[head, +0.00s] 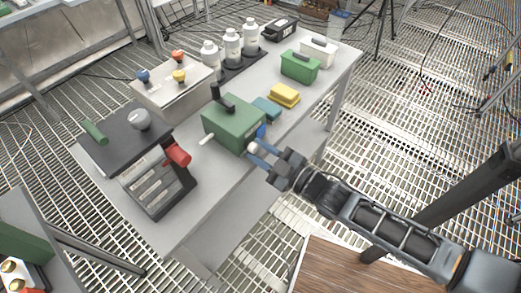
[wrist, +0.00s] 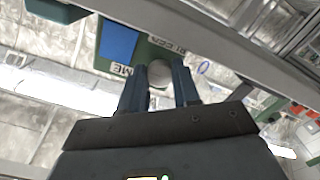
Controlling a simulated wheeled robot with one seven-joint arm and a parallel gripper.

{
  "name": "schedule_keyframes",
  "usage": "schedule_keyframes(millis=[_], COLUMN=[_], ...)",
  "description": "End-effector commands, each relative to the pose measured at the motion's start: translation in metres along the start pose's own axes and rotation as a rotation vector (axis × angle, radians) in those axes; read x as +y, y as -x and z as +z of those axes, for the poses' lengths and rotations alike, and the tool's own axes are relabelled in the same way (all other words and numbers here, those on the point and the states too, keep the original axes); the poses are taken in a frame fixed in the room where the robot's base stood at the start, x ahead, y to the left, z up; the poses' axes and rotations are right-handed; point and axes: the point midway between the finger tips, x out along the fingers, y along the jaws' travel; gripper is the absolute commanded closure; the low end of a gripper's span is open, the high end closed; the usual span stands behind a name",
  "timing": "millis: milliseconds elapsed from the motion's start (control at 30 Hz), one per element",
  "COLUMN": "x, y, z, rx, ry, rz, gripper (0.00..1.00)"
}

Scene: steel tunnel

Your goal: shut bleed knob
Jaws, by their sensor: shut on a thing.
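The bleed knob is a pale round knob (head: 253,147) on the front of a green box (head: 226,122) on the bench. In the wrist view the knob (wrist: 161,74) sits between my two fingers, beside a label reading "BLEED". My gripper (head: 259,154) reaches in from the right and is shut on the knob. The stem behind the knob is hidden, and I cannot tell how far it is turned. A blue panel (wrist: 119,40) shows on the same box.
A red-handled lever unit (head: 160,185) and a grey box with coloured knobs (head: 174,86) stand to the left. Yellow blocks (head: 285,95), a green case (head: 299,66) and white bottles (head: 231,44) stand behind. Open grating floor lies right of the bench.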

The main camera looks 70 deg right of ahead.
Motion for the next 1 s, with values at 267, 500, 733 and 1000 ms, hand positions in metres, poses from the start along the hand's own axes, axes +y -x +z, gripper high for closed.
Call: schedule_keyframes(millis=[267, 500, 733, 1000], x=[-0.0006, -0.0007, -0.0005, -0.0004], y=[0.0014, 0.0015, 0.0008, 0.0015], z=[0.0027, 0.0029, 0.0016, 0.0011], rx=[-0.007, -0.007, -0.004, -0.002], ry=[-0.016, -0.015, -0.014, -0.014], rz=[-0.002, -0.002, -0.001, -0.001], gripper=[0.99, 0.67, 0.45, 0.43])
